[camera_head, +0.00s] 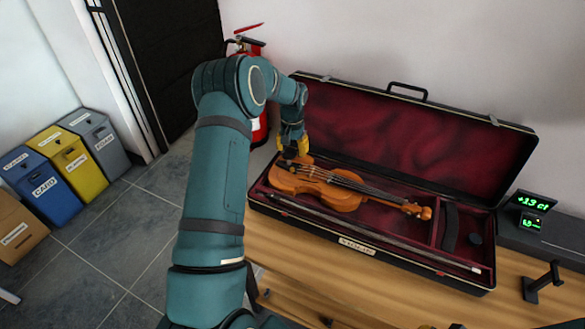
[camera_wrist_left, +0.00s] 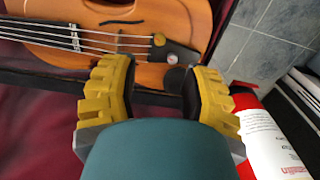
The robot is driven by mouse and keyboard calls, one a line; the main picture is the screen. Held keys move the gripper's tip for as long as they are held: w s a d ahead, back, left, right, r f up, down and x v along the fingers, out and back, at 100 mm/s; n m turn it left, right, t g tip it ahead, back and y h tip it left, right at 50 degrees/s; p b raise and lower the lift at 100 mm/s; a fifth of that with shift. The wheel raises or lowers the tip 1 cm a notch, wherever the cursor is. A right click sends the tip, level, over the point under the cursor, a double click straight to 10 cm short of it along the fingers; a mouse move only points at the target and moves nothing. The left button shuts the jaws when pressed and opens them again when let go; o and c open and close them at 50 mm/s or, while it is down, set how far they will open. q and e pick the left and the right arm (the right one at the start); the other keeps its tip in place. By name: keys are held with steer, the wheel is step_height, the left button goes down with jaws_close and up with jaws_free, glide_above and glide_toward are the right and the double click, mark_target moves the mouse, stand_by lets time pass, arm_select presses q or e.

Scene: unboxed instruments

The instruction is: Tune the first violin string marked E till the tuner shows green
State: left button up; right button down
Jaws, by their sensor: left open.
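The violin (camera_head: 340,190) lies face up in the open case, its body to the left and its scroll and pegs (camera_head: 422,211) to the right. Its tailpiece end and strings show in the left wrist view (camera_wrist_left: 130,55). My left gripper (camera_head: 293,151) is over the tailpiece end of the body, far from the pegs. Its yellow fingers (camera_wrist_left: 160,76) are apart with nothing between them. The tuner (camera_head: 532,201) stands right of the case with green digits, too small to read surely. Yellow tips at the bottom edge seem to be my right gripper (camera_head: 441,327), mostly cut off. String markings are unreadable.
The violin case (camera_head: 400,125) has a red lining and its lid stands up behind. A bow (camera_head: 370,236) lies along its front. A small black stand (camera_head: 541,283) is on the wooden table (camera_head: 400,294) at right. Bins and a fire extinguisher (camera_head: 259,129) are beyond.

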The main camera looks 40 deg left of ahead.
mark_target(292, 168)
arm_select(q)
step_height(292, 168, down, 9)
steer(key=shift+f, duration=0.1)
stand_by(0.4)
jaws_close()
